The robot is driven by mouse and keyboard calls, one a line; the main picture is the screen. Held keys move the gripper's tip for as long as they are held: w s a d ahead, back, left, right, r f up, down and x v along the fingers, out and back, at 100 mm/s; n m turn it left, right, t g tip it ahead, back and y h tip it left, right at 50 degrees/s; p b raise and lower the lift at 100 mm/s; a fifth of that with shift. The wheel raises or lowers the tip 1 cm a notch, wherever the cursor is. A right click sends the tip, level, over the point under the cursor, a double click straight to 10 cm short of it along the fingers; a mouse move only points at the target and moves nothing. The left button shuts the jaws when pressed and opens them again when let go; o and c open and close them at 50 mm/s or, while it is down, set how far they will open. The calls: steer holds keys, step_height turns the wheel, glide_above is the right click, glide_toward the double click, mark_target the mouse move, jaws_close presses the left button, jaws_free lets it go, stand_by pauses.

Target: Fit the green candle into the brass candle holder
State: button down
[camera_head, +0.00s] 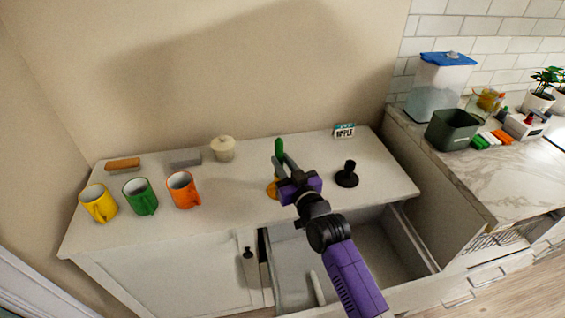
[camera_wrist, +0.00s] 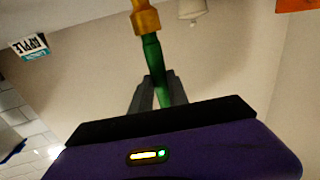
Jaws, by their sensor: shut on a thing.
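The green candle (camera_head: 279,148) is upright above the white cabinet top, with its upper part showing over my gripper (camera_head: 280,162). My gripper is shut on the candle; the wrist view also shows the candle (camera_wrist: 152,55) between my fingers (camera_wrist: 158,90). The brass candle holder (camera_head: 272,188) stands on the cabinet top just below, partly hidden by my gripper. In the wrist view, which is upside down, the candle's lower end meets the cup of the brass holder (camera_wrist: 145,20). I cannot tell how far the end is inside.
A black holder (camera_head: 347,175) stands right of my gripper. Yellow (camera_head: 98,203), green (camera_head: 140,196) and orange (camera_head: 183,190) mugs stand at left. A lidded cream jar (camera_head: 223,149) and small sign (camera_head: 344,131) are behind. An open drawer (camera_head: 385,250) lies below my arm.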

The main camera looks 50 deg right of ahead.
steer(key=shift+f+b, duration=0.4)
steer(key=shift+f, duration=0.15)
steer(key=c, duration=1.2)
jaws_free()
steer(key=v, duration=0.7)
steer(key=shift+s+a+b, duration=0.15)
steer(key=shift+s+b, duration=0.25)
